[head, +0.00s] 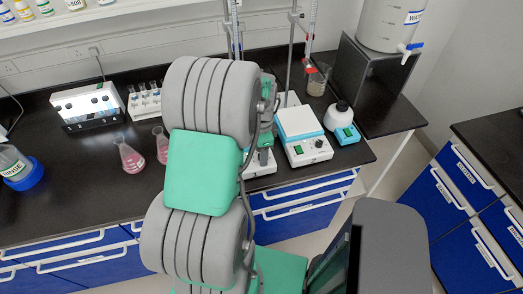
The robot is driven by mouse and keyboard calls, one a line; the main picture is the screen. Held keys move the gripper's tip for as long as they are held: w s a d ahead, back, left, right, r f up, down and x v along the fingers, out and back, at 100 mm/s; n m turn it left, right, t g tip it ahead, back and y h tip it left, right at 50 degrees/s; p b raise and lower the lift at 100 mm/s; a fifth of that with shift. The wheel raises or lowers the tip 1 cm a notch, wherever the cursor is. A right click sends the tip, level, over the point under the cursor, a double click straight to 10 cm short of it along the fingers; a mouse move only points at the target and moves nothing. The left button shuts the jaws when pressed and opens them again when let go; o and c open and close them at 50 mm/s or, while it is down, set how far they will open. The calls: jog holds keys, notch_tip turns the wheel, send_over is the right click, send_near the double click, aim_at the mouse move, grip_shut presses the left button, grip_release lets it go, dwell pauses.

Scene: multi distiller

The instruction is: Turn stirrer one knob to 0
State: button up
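Two white-and-teal stirrers stand side by side near the front edge of the black bench. The right stirrer (300,126) shows its square top plate and a front panel with a green display and a knob (318,143). The left stirrer (262,168) is mostly hidden behind my arm; only part of its front shows, and its knob cannot be made out. I cannot tell which one is stirrer one. My gripper (263,156) is over the left stirrer's front, largely hidden by my own arm. Its fingers are too small and covered to tell open or shut.
Two flasks of pink liquid (131,157) stand left of my arm. Stand rods (291,50) rise behind the stirrers. A water tank (391,22) stands on a dark stand behind.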

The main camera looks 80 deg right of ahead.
grip_shut()
dwell(0.5)
